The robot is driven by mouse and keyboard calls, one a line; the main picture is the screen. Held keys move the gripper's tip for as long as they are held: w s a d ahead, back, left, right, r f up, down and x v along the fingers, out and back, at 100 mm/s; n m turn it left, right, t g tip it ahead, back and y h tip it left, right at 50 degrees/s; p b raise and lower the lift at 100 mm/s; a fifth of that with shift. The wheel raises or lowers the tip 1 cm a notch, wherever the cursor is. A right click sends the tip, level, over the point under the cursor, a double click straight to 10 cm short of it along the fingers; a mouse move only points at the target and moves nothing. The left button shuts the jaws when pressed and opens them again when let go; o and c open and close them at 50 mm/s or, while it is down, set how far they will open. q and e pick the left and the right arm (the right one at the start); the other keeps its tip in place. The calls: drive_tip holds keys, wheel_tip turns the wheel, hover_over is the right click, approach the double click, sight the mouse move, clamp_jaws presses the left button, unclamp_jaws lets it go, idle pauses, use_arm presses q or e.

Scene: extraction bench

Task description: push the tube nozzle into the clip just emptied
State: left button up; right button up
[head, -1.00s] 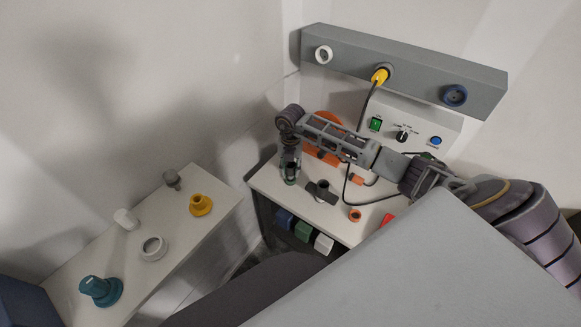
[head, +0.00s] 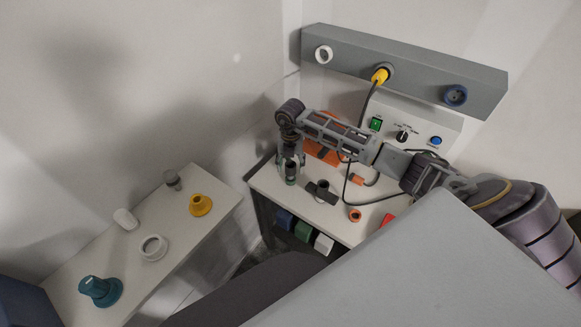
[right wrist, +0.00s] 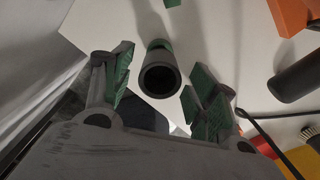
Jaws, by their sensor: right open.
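A dark, hollow tube piece with a green band, which looks like the tube nozzle, stands upright near the left corner of the bench (head: 263,184). In the right wrist view its round open end (right wrist: 160,80) faces the camera. My right gripper (head: 291,163) is open above and around it. Its green-padded fingers stand on either side, with visible gaps to the tube. A dark flat piece with an upright ring (head: 322,187) lies just right of it in the head view; I cannot tell whether this is the emptied clip. My left gripper is out of view.
An orange box (head: 327,152) stands behind. Black cables, an orange ring (head: 355,215) and a control box (head: 415,138) are to the right. A dark cylinder (right wrist: 297,78) shows in the right wrist view. A side shelf (head: 187,236) holds several fittings, including a yellow one (head: 201,206).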

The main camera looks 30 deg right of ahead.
wheel_tip(320, 180, up, 10)
idle(0.5)
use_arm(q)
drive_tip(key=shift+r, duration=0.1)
use_arm(e)
drive_tip(key=shift+r, duration=0.1)
idle(0.7)
use_arm(q)
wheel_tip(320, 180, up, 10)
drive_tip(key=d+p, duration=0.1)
drive_tip(key=p, duration=0.9)
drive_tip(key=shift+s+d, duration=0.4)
use_arm(e)
wheel_tip(320, 180, up, 10)
